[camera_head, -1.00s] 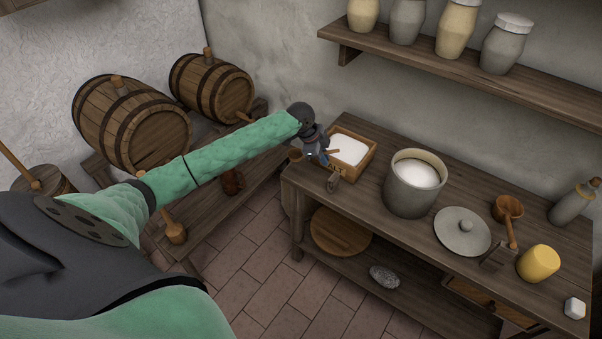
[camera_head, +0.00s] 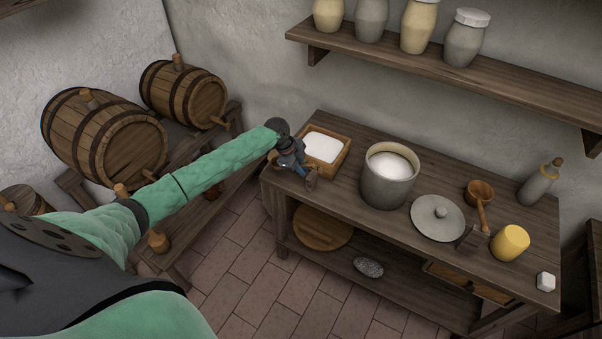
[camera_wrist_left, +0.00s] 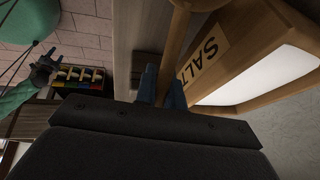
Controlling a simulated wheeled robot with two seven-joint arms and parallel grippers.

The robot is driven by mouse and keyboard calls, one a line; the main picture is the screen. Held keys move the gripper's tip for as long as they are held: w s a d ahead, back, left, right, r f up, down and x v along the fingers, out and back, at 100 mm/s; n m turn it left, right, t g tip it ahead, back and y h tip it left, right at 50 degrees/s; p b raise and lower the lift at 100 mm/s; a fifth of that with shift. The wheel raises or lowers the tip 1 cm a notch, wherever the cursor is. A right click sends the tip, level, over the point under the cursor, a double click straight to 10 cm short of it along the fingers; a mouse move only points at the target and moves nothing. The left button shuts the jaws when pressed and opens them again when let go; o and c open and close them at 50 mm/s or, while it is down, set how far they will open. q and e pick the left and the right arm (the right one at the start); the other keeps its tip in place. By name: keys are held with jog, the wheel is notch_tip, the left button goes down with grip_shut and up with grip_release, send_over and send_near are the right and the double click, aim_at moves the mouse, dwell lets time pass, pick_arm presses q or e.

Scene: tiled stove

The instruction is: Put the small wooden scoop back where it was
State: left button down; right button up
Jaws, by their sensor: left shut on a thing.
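My left gripper (camera_head: 301,171) is at the left end of the wooden table, by the front left corner of the salt box (camera_head: 338,163). In the left wrist view, the wooden scoop (camera_wrist_left: 176,42) runs from the top edge down to the fingertips (camera_wrist_left: 160,88), which are shut on it. The salt box, lettered SALT (camera_wrist_left: 203,60), lies close beside the scoop there; I cannot tell whether they touch. The head view mostly hides the scoop behind the gripper. My right gripper (camera_wrist_left: 43,66) shows small in the left wrist view; its jaws are unclear.
A grey crock (camera_head: 387,190) of white contents stands right of the salt box. Further right are a grey lid (camera_head: 438,218), a wooden ladle (camera_head: 481,200), a yellow cylinder (camera_head: 511,243) and a stoppered bottle (camera_head: 540,184). Barrels (camera_head: 105,137) stand at the left.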

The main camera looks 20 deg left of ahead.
pick_arm(q)
notch_tip(320, 180, down, 3)
jog(key=shift+p, duration=0.65)
jog(key=shift+f, duration=0.2)
pick_arm(e)
jog(key=shift+s+d+f, duration=0.25)
jog(key=shift+s+f, duration=0.15)
jog(key=shift+s, duration=0.15)
jog(key=shift+s+d+f, duration=0.25)
jog(key=shift+s+f, duration=0.15)
jog(key=shift+s, duration=0.15)
pick_arm(q)
jog(key=shift+f, duration=0.1)
jog(key=c, duration=1.5)
grip_release()
pick_arm(e)
jog(key=shift+w+r, duration=0.15)
jog(key=shift+w, duration=0.15)
jog(key=shift+d, duration=0.1)
